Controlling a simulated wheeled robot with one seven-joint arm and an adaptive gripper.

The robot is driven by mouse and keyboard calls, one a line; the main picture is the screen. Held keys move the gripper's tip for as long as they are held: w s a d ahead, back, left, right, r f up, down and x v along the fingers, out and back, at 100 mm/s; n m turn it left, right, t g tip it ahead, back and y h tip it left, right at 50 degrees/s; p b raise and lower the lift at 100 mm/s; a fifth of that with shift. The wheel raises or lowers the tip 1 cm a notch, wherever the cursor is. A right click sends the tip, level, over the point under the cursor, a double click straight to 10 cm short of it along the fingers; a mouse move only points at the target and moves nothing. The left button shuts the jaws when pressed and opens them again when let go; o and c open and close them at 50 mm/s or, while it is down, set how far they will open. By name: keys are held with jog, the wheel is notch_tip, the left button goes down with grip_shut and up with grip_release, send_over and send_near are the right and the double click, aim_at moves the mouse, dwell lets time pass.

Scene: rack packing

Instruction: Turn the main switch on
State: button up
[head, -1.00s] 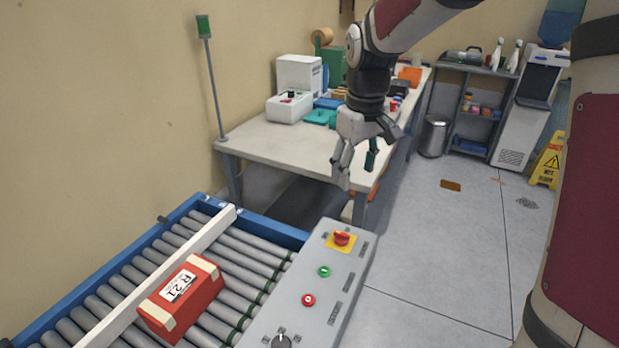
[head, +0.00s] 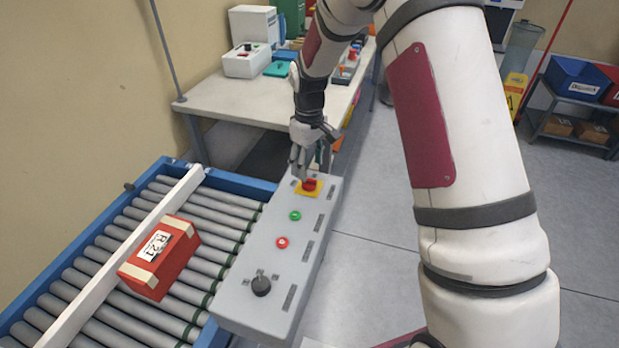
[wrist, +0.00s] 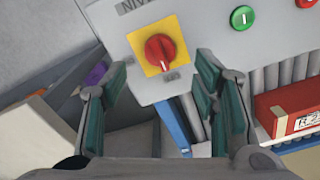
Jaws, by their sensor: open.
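The main switch is a red rotary knob (head: 310,184) on a yellow square plate, at the far end of the grey control panel (head: 256,238). In the wrist view the red knob (wrist: 160,49) lies ahead of and between my fingers, with its white mark pointing down toward a label. My gripper (head: 308,170) is open and empty just above and behind the knob. In the wrist view its teal-padded fingers (wrist: 164,98) stand apart either side of the knob, and I cannot see contact.
A green button (head: 295,215), a red button (head: 282,242) and a black selector (head: 261,285) sit along the panel. A red box (head: 160,257) lies on the roller conveyor (head: 190,210) beside it. A white table (head: 225,107) stands behind.

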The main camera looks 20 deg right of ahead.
aim_at(309, 180)
notch_tip(309, 180, down, 6)
jog(key=shift+r, duration=0.15)
jog(key=shift+c, duration=0.3)
jog(key=c, duration=1.1)
